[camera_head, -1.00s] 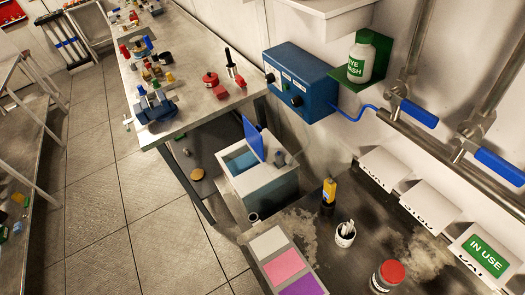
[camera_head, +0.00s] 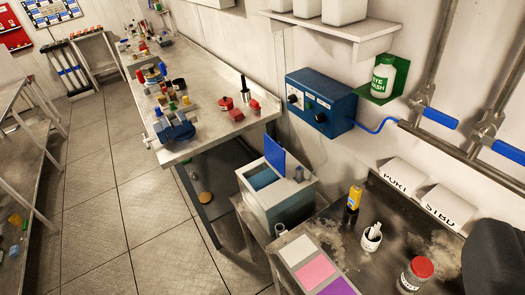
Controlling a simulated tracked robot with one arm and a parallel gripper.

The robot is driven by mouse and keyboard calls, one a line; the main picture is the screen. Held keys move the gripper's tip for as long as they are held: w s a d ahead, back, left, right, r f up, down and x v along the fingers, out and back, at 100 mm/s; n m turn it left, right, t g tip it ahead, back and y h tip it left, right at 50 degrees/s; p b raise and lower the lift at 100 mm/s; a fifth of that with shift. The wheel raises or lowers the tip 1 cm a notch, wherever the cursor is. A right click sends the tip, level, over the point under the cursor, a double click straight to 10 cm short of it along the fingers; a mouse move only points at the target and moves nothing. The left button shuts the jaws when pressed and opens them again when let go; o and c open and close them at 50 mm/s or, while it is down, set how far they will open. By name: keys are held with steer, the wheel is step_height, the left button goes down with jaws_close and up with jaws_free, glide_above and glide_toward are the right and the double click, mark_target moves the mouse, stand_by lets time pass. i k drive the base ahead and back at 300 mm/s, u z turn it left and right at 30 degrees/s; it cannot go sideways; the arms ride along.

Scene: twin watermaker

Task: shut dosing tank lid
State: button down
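The dosing tank (camera_head: 283,200) is a pale grey box standing in the middle of the view, between the long bench and the dark worktop. Its blue lid (camera_head: 274,153) stands raised, nearly upright, at the far side of the opening. Blue shows inside the open top. A small grey cylinder (camera_head: 299,174) stands on the tank's top right of the lid. My gripper's fingers do not show. A dark rounded shape at the lower right edge may be part of my arm; nothing of mine touches the tank or lid.
A blue control box (camera_head: 320,102) and an eye wash bottle (camera_head: 383,75) are on the wall behind. Open floor (camera_head: 110,190) lies left.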

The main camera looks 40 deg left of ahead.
mark_target(275, 153)
steer(key=u, duration=0.3)
steer(key=i, duration=1.05)
steer(key=z, duration=0.05)
